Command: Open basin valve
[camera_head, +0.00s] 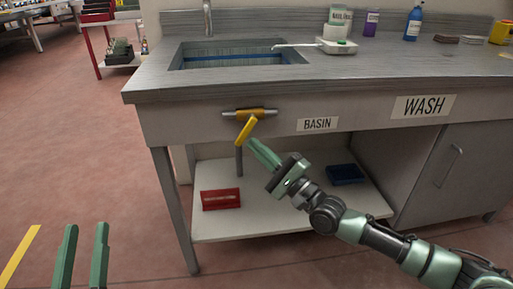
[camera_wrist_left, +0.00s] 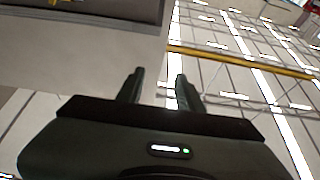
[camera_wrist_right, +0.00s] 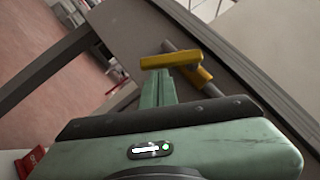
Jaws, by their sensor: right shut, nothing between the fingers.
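The basin valve (camera_head: 262,112) is a brass body on a grey pipe at the front of the sink bench, left of the BASIN label (camera_head: 317,124). Its yellow lever (camera_head: 246,129) slants down and left from the body. In the right wrist view the yellow lever (camera_wrist_right: 170,61) lies just beyond my fingertips, with the brass body (camera_wrist_right: 197,74) behind it. My right gripper (camera_head: 253,143) is shut and empty, its tips close to the lever's lower right side; I cannot tell if they touch. My left gripper (camera_head: 86,229) is open and empty, low at the left, away from the bench.
The bench has a sink (camera_head: 240,60) and a WASH label (camera_head: 423,106). The lower shelf (camera_head: 265,221) holds a red box (camera_head: 221,199) and a blue tray (camera_head: 345,174). A bench leg (camera_head: 176,210) stands left of the valve. Open floor lies to the left.

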